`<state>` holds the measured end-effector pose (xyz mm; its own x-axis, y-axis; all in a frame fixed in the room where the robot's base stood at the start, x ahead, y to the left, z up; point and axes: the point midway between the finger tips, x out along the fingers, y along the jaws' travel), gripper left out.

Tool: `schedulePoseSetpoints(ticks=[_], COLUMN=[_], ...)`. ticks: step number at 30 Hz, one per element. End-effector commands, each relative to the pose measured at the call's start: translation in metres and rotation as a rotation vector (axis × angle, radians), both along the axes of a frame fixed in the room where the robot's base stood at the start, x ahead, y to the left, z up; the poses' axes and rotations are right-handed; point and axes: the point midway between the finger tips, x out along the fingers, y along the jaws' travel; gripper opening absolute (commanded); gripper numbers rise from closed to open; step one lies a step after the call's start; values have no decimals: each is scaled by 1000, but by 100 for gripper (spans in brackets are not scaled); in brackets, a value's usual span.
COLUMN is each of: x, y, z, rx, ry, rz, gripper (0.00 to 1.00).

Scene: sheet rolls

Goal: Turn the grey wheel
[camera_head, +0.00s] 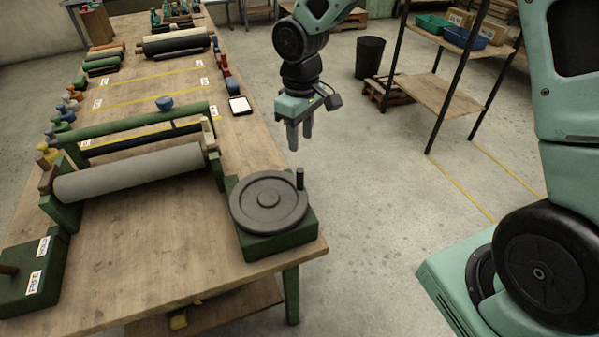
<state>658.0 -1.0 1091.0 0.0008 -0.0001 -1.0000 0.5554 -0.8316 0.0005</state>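The grey wheel (268,204) lies flat on a green base (277,243) at the near right corner of the wooden table. Its upright dark handle (300,179) stands at the wheel's right rim. My gripper (300,140) hangs down above and behind the wheel, past the table's right edge. It is apart from the wheel and its handle. Two fingers show with a narrow gap between them, and nothing is seen held in them.
A large grey roller (130,175) in a green frame lies left of the wheel. A green box with labels (30,280) stands at the near left. A white tablet (240,105) lies near the right edge. A shelf (450,100) and black bin (369,57) stand beyond clear floor.

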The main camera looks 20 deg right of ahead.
Motion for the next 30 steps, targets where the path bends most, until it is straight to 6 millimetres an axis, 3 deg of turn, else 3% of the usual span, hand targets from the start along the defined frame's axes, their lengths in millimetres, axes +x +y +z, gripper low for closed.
schedulePoseSetpoints(ticks=[15,22,30], x=[-2,-1,-1], y=[0,0,0], z=[-105,-131,-136], rx=[-1,0,0], ry=[5,1,0], rz=[1,1,1], gripper=[40,40,40])
